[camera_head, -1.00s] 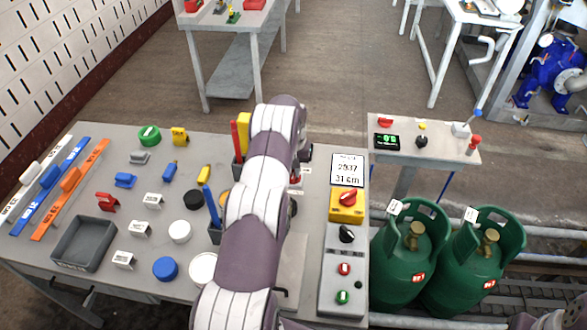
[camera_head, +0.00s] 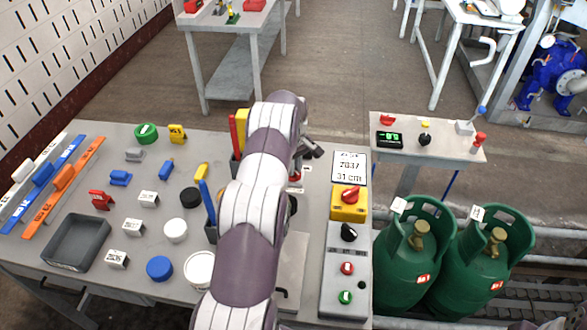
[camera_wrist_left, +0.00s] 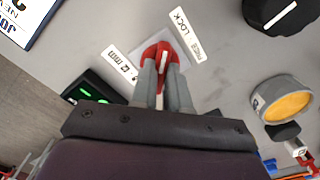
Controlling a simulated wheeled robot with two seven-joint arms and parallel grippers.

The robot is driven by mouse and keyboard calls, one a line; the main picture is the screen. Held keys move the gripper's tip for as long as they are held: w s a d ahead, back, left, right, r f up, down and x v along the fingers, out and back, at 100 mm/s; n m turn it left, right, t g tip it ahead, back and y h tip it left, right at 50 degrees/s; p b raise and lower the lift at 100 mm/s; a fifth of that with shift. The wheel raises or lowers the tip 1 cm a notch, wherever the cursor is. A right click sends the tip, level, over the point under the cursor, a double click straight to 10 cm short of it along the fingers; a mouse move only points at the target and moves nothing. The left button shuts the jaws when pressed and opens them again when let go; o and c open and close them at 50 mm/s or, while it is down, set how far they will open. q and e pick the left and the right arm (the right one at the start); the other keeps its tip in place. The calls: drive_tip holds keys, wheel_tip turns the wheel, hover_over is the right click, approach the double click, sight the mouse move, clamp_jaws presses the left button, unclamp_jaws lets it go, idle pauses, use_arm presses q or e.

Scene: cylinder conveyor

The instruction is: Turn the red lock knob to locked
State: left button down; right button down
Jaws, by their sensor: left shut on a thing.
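The red lock knob (camera_wrist_left: 158,50) sits on a pale square plate in the left wrist view. Its white stripe shows between the fingers. My left gripper (camera_wrist_left: 161,68) is shut on the knob, one grey finger on each side. A white label (camera_wrist_left: 183,22) at the plate's upper right appears to read LOCK; another label (camera_wrist_left: 121,64) lies on the left, hard to read. In the head view my left arm covers most of this spot, and only a bit of red and white shows beside it. My right gripper is not in view.
Near the knob in the wrist view are a black round part (camera_wrist_left: 280,14), an orange-topped cylinder (camera_wrist_left: 286,102) and a dark box with green digits (camera_wrist_left: 95,92). In the head view a yellow box with a red switch (camera_head: 347,207) and a grey button panel (camera_head: 332,285) stand right of my arm.

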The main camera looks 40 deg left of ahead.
use_arm(q)
drive_tip(key=n, duration=0.3)
drive_tip(key=shift+n+b, duration=0.3)
drive_tip(key=shift+n, duration=0.1)
drive_tip(key=n, duration=0.5)
drive_tip(key=shift+r, duration=0.1)
drive_tip(key=shift+n, duration=0.3)
drive_tip(key=c, duration=1.1)
unclamp_jaws()
wheel_tip(320, 180, up, 13)
drive_tip(key=p, duration=1.1)
drive_tip(key=shift+f, duration=0.2)
